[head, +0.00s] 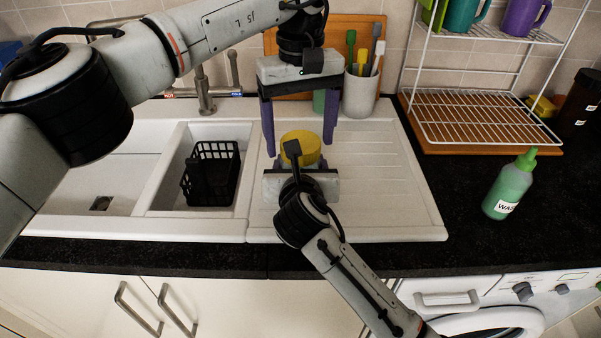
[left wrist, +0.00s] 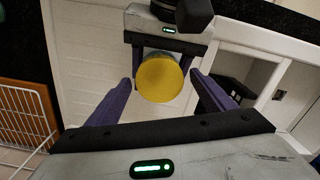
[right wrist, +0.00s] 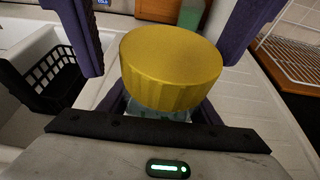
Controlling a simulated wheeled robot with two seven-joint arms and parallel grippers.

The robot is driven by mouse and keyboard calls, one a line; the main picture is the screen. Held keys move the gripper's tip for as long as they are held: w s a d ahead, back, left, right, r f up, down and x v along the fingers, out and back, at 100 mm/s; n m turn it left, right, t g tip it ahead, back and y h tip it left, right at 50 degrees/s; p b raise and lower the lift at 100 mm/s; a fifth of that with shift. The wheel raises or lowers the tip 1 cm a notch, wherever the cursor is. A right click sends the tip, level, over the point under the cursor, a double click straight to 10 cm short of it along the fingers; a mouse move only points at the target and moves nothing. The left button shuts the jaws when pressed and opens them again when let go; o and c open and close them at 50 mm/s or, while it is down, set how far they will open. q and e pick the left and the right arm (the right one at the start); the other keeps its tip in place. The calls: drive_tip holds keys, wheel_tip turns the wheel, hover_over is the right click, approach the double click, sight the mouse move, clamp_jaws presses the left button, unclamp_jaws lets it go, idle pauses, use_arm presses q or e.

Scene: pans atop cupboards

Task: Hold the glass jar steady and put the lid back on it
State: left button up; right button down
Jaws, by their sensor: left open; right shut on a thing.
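The yellow ribbed lid (head: 301,147) sits over the glass jar (right wrist: 158,112), whose pale glass shows just below it in the right wrist view; I cannot tell whether it is fully seated. The lid also shows from above in the left wrist view (left wrist: 160,80). My right gripper (head: 300,186) is shut on the jar from the near side, its fingertips mostly hidden in the head view. My left gripper (left wrist: 160,84) is open above, pointing down, with one purple finger on each side of the lid, apart from it.
The jar is over the ribbed drainboard (head: 385,190). A black basket (head: 211,173) is in the sink to the left. A cup of brushes (head: 359,92) stands behind. A white wire rack (head: 470,115) and green bottle (head: 510,187) are to the right.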

use_arm(q)
wheel_tip(320, 180, up, 4)
drive_tip(key=shift+r, duration=0.1)
drive_tip(key=shift+c, duration=0.4)
drive_tip(key=n, duration=0.3)
drive_tip(key=shift+r, duration=0.2)
drive_tip(key=n, duration=0.4)
drive_tip(key=shift+r+n, duration=0.2)
drive_tip(key=shift+n, duration=0.1)
drive_tip(key=n, duration=0.6)
drive_tip(key=shift+r+n, duration=0.3)
drive_tip(key=shift+r, duration=0.05)
drive_tip(key=n, duration=0.6)
drive_tip(key=shift+r, duration=0.35)
drive_tip(key=n, duration=0.7)
drive_tip(key=shift+r+n, duration=0.3)
drive_tip(key=shift+r, duration=0.1)
